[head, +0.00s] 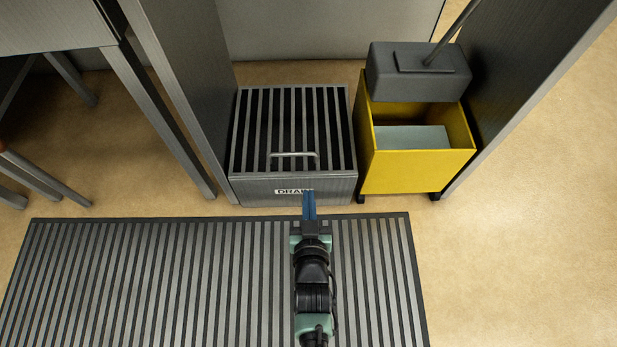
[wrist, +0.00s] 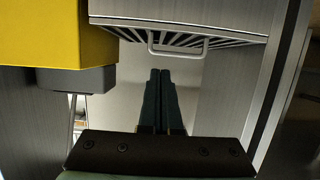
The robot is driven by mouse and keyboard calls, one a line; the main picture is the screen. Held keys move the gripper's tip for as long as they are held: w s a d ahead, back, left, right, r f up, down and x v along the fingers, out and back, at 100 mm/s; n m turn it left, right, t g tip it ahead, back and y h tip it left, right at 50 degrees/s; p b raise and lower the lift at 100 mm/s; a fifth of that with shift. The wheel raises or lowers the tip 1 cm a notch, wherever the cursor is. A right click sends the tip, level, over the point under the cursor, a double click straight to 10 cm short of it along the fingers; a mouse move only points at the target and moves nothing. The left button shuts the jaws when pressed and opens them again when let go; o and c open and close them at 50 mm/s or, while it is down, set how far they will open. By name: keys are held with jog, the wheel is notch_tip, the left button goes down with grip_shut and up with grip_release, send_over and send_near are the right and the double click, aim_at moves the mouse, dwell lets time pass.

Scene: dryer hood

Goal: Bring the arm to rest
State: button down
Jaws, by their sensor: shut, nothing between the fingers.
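My gripper (head: 309,196) is shut and empty. In the head view it reaches forward over the striped mat, with its blue fingertips overlapping the front of the grey drain box near its label. In the wrist view my gripper (wrist: 160,75) shows its two fingers side by side, touching or nearly so. Nothing is held.
The slatted drain box (head: 265,188) has a bar handle (wrist: 176,52). A yellow bucket (head: 415,174) on wheels with a grey block on top stands right of it. Grey panels flank both. The striped mat (head: 180,275) lies in front; open floor (head: 530,230) is at right.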

jog(key=shift+s+r, duration=0.15)
jog(key=shift+s, duration=0.5)
jog(key=w+a+r+t, duration=0.1)
jog(key=w+r, duration=0.3)
jog(key=r, duration=0.7)
jog(key=w+r, duration=0.5)
jog(key=r, duration=0.5)
jog(key=w+a+r+t, duration=0.1)
jog(key=w+r, duration=0.3)
jog(key=r, duration=0.7)
jog(key=s+r+t+p, duration=0.4)
jog(key=s+r+p, duration=0.2)
jog(key=r, duration=1.3)
jog(key=s+d+r+t+p, duration=0.1)
jog(key=s+r+t+p, duration=0.35)
jog(key=r, duration=1.45)
jog(key=s+r+t+p, duration=0.3)
jog(key=s+r+p, duration=0.4)
jog(key=r, duration=1.2)
notch_tip(320, 180, up, 35)
jog(key=p, duration=3.5)
jog(key=shift+w, duration=0.25)
